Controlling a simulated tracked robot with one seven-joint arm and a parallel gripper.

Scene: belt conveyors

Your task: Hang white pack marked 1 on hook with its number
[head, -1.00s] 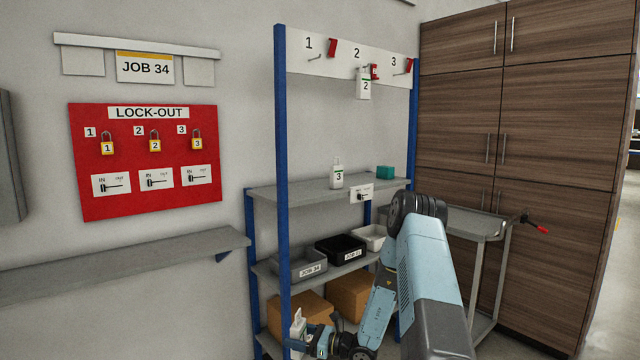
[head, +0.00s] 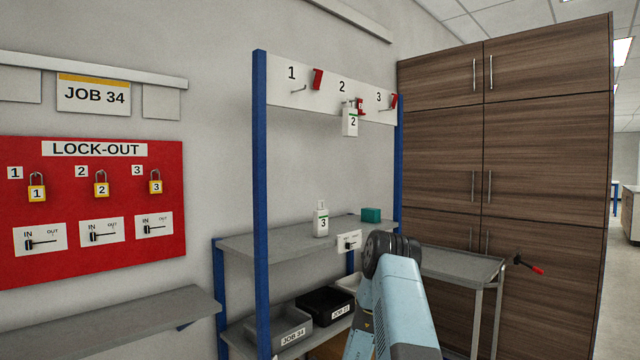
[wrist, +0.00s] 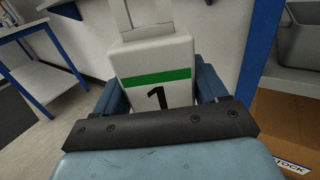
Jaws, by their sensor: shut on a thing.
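The white pack marked 1 (wrist: 155,72) has a green band and fills the middle of the wrist view. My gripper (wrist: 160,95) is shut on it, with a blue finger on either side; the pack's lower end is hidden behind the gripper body. In the head view my gripper and the pack are out of sight. The hook under number 1 (head: 299,90) is bare, at the left of the white hook board (head: 330,92), with a red tag (head: 317,79) beside it. A white pack marked 2 (head: 350,121) hangs on the hook under number 2.
A white pack marked 3 (head: 321,220) stands on the upper shelf (head: 270,242) near a green box (head: 371,215). A blue post (head: 261,200) bounds the rack's left side. A grey cart (head: 455,264) stands at right. Space below hook 1 is clear.

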